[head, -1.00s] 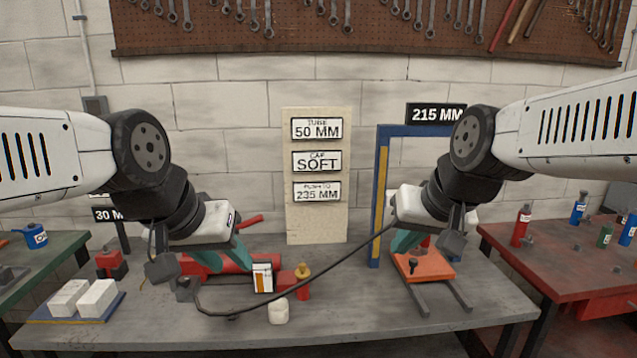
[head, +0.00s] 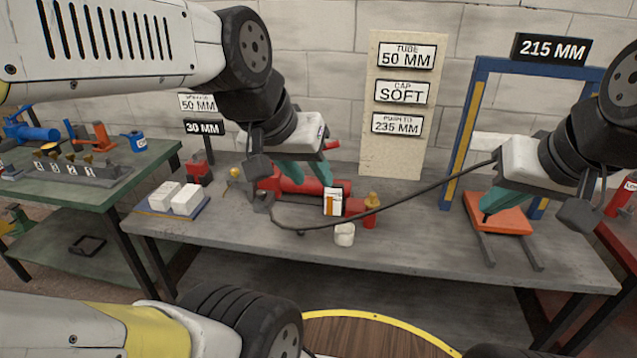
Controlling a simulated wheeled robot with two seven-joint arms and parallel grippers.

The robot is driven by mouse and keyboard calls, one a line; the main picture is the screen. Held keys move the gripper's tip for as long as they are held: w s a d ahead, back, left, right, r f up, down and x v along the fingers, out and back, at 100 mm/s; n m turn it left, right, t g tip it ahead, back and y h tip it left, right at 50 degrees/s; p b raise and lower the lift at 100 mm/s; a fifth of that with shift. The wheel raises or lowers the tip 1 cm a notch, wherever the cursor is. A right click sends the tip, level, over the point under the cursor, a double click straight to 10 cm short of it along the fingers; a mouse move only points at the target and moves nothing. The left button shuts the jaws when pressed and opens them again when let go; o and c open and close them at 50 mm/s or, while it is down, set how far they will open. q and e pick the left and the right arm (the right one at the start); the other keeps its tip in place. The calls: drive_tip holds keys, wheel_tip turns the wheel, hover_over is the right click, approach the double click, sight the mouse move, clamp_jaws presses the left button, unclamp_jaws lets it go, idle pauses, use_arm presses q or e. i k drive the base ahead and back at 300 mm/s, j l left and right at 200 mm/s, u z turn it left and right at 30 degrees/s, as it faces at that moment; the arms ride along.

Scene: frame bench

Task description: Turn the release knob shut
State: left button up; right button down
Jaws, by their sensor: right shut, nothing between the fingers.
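A red hand pump (head: 292,186) lies on the grey bench, with a white and orange gauge-like box (head: 333,202) at its right part. A brass knob (head: 372,199) tops a small red block at its right end; a smaller yellow knob (head: 234,173) stands at its left. I cannot tell from the picture which one is the release knob. My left gripper (head: 318,182) points down over the pump's body, teal fingers left of the brass knob; contact and jaw gap are unclear. My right gripper (head: 487,211) is shut and empty at the orange plate (head: 502,217).
A black hose (head: 425,188) runs from the pump across to my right gripper's side. A white cap (head: 344,234) stands in front of the pump. White blocks (head: 186,199) lie on a tray at left. A blue frame (head: 463,140) rises at right. The bench front is mostly clear.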

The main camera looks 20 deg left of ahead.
sight(261, 194)
drive_tip(key=i+j+u, duration=0.75)
drive_tip(key=j, duration=0.15)
